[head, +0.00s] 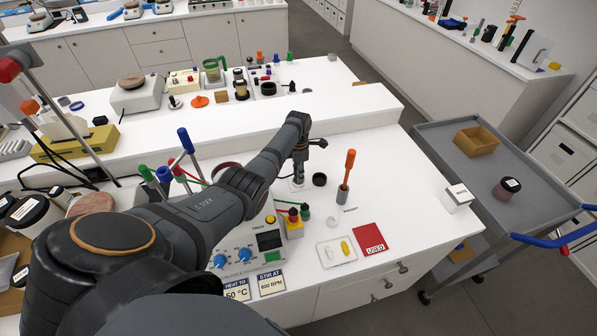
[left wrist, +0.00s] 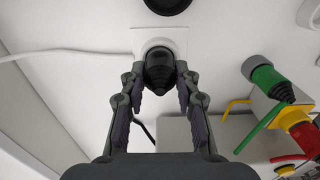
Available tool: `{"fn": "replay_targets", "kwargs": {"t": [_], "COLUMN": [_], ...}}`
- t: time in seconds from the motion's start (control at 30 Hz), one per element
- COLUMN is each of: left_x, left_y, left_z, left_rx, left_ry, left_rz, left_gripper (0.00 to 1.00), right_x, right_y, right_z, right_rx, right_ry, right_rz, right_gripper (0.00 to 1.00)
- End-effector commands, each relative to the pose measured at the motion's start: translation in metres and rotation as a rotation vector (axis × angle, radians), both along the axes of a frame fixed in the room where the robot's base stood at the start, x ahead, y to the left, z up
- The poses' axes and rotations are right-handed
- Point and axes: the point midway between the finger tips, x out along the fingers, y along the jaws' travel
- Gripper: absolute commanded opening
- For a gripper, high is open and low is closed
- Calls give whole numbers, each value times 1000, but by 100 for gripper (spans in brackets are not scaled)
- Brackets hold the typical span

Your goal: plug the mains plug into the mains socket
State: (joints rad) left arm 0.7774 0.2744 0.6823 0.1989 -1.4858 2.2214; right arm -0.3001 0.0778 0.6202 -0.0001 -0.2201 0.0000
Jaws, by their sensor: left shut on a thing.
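My left gripper (head: 299,168) reaches down over the white bench beside the back ledge. In the left wrist view its two fingers (left wrist: 160,80) are shut on the black mains plug (left wrist: 159,68), one on each side. The mains socket (left wrist: 178,36) is a white square plate with a round middle, directly behind the plug in that view. The plug covers most of the round middle. I cannot tell whether its pins are in the socket or just above it. In the head view the socket (head: 296,185) shows as a small white patch below the gripper. My right gripper is not in view.
A black ring (head: 319,179) lies just right of the socket. An orange-handled tool stands in a holder (head: 342,192) farther right. A control box (head: 240,250) with blue knobs and red and green connectors (head: 293,215) is nearer. A white cable (left wrist: 60,53) runs left of the socket.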

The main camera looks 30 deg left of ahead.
Motion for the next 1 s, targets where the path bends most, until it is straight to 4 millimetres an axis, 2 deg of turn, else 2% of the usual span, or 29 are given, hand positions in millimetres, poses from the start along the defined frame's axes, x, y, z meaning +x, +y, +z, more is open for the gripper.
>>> {"fn": "replay_targets", "kwargs": {"t": [0.03,0.07,0.2,0.27,0.53,0.63,0.77,1.0], "left_x": [0,0,0,0,0,1,1,2], "left_y": [0,0,0,0,0,1,1,1], "left_z": [-2,-2,-1,-1,-1,6,32,90], "left_rx": [0,0,0,0,0,0,2,1], "left_ry": [0,0,0,0,0,-1,-6,-3], "left_rz": [0,0,0,0,0,0,0,0], "left_gripper": [0,32,51,58,58,58,58,58], "right_x": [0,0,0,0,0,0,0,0], "right_y": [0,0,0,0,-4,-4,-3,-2], "right_z": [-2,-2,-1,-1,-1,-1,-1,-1], "right_rx": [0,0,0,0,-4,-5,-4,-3], "right_ry": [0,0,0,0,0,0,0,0], "right_rz": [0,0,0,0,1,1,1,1], "right_gripper": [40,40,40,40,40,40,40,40]}}
